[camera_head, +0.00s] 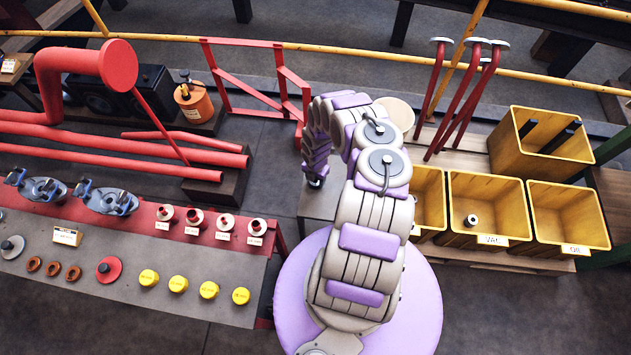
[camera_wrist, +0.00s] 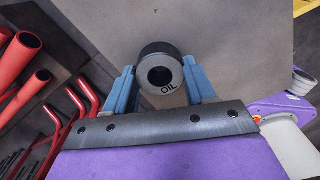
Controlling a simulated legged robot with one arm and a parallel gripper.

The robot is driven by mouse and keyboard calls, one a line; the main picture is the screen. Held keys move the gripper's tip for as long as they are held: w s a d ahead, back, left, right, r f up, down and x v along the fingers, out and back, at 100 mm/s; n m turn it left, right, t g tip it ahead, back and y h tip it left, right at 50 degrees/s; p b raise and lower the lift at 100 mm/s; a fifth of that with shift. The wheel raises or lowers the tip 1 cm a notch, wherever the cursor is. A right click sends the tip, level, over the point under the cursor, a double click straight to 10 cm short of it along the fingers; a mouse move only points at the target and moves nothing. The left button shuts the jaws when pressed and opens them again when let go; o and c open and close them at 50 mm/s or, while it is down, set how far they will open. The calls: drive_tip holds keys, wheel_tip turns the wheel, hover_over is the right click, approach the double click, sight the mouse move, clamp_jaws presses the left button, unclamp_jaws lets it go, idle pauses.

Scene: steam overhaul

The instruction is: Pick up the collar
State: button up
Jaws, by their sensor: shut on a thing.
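The collar is hard to make out there. I cannot tell whether it touches the grey surface.
Yellow bins stand at right, one labelled OIL (camera_head: 568,215) and one labelled VAL (camera_head: 487,190) holding a small ring (camera_head: 471,220). The bench (camera_head: 130,270) at left carries yellow caps, ring parts and valves. Red pipes (camera_head: 110,145) and a red frame (camera_head: 252,80) stand behind.

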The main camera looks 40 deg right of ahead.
wheel_tip(320, 180, up, 4)
drive_tip(key=shift+f+p, duration=0.25)
drive_tip(key=shift+p, duration=0.85)
drive_tip(key=shift+s+a+r, duration=0.1)
drive_tip(key=shift+s+a, duration=0.05)
drive_tip(key=shift+s, duration=0.15)
drive_tip(key=s, duration=0.1)
drive_tip(key=s+a, duration=0.1)
drive_tip(key=s, duration=0.3)
drive_tip(key=shift+a+r, duration=0.1)
drive_tip(key=shift+a, duration=0.3)
drive_tip(key=shift+s+a+r+b, duration=0.2)
drive_tip(key=shift+s+a+b, duration=0.3)
drive_tip(key=shift+s, duration=1.05)
drive_tip(key=shift+s+a+r+b, duration=0.25)
drive_tip(key=shift+s+a, duration=0.4)
drive_tip(key=shift+s, duration=0.95)
drive_tip(key=shift+s+a+r+b, duration=0.1)
drive_tip(key=shift+s+a+b, duration=0.45)
drive_tip(key=shift+s, duration=1)
drive_tip(key=shift+s, duration=0.15)
